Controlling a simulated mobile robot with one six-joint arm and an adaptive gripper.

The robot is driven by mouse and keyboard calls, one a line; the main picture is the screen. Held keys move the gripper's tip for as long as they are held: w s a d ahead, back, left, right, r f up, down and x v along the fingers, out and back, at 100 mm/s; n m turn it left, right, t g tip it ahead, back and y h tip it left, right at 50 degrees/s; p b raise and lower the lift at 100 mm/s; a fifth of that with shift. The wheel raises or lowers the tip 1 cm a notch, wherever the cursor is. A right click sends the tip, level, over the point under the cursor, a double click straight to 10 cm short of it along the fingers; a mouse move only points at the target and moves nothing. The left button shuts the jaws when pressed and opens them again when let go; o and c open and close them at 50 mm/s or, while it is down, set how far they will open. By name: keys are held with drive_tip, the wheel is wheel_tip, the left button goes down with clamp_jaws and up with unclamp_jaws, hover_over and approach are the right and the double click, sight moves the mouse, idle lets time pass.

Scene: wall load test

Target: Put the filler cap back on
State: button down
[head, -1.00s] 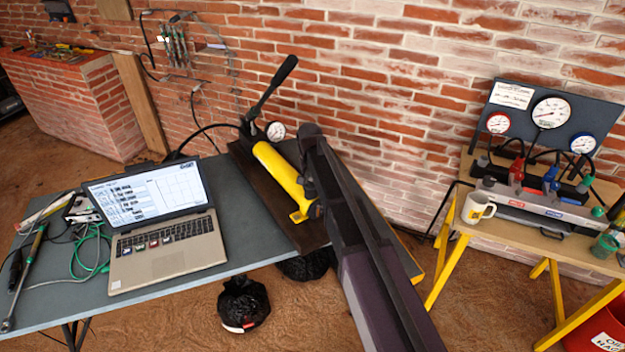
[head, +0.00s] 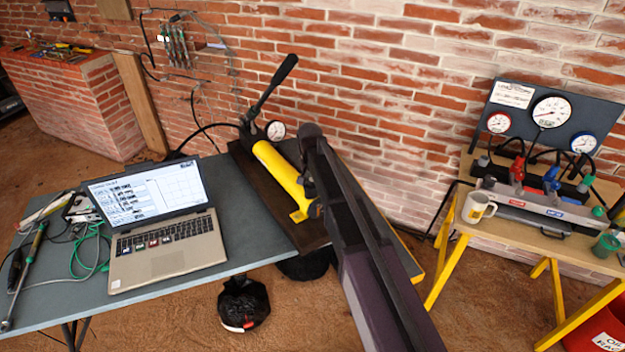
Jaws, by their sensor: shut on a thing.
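A yellow hand pump (head: 278,172) lies at a slant on a dark board (head: 243,158) at the back edge of the blue-grey table. Its black lever (head: 272,88) points up to the right. A round gauge (head: 275,130) stands at its far end. My gripper (head: 311,200) is at the pump's near end, mostly covered by my dark arm. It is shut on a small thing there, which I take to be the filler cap. The cap and the filler opening are hidden, so I cannot tell whether they touch.
An open laptop (head: 165,247) stands left of the pump on the table (head: 190,282), with green cable and tools further left. A bench with gauges (head: 551,112), a manifold and a mug (head: 478,208) stands at right. A black bag (head: 243,303) lies on the floor. The brick wall is close behind.

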idle(0.3)
drive_tip(key=shift+c, duration=1.4)
unclamp_jaws()
drive_tip(key=shift+o, duration=1.4)
drive_tip(key=shift+r, duration=0.1)
drive_tip(key=shift+r+p, duration=3.4)
drive_tip(key=shift+p, duration=0.15)
clamp_jaws()
